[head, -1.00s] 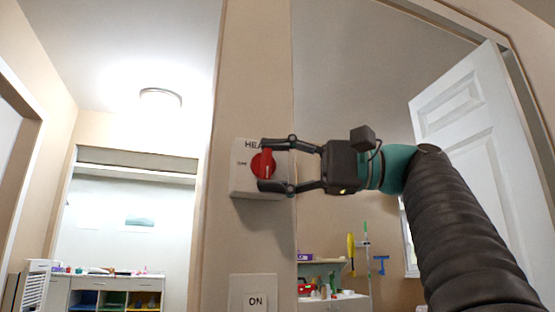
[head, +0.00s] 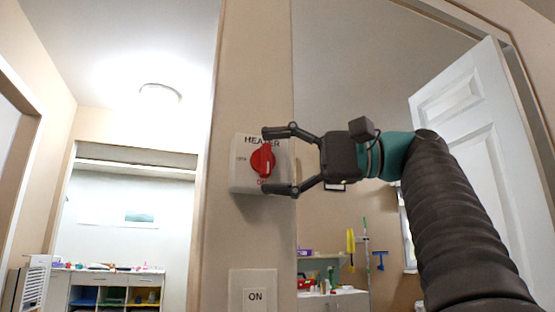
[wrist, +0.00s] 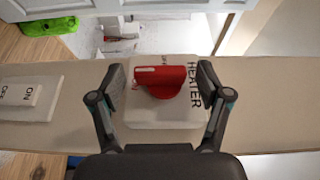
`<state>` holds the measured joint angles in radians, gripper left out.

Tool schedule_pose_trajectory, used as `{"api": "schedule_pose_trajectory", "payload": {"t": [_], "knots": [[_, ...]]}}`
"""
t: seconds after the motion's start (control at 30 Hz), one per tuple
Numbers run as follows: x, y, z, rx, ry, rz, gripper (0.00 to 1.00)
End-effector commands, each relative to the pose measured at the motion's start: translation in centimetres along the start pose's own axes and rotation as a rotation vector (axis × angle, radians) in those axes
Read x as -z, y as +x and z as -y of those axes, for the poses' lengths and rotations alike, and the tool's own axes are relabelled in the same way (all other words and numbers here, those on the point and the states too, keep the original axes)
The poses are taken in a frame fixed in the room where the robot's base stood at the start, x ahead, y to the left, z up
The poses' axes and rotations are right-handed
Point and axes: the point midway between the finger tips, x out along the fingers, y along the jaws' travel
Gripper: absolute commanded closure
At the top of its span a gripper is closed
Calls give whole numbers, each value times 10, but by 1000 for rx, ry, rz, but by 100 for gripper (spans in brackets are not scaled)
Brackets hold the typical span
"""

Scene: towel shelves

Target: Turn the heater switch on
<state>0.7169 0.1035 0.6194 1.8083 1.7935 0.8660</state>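The heater switch is a white box (head: 244,178) on a narrow wall, with a red knob (head: 263,160) on its front. The knob's raised grip stands upright in the head view, its white mark toward the bottom. Small print shows left of the knob and red print below it, too small to read surely. My gripper (head: 268,161) is open around the knob, one finger above and one below.
A separate white wall switch (head: 254,297) marked ON sits below the heater box. An open white door (head: 470,150) stands at the right. A shelf unit with bins (head: 110,290) is in the room at the left.

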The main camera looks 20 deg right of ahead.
Motion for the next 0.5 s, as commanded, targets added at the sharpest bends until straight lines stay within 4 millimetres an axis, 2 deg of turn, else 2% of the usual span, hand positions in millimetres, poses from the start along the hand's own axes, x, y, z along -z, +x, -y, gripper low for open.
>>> {"api": "schedule_pose_trajectory", "payload": {"t": [0.3,0.5], "knots": [[0,-2,0,0,1,-1,21],[2,-21,0,1,2,-5,21]]}}
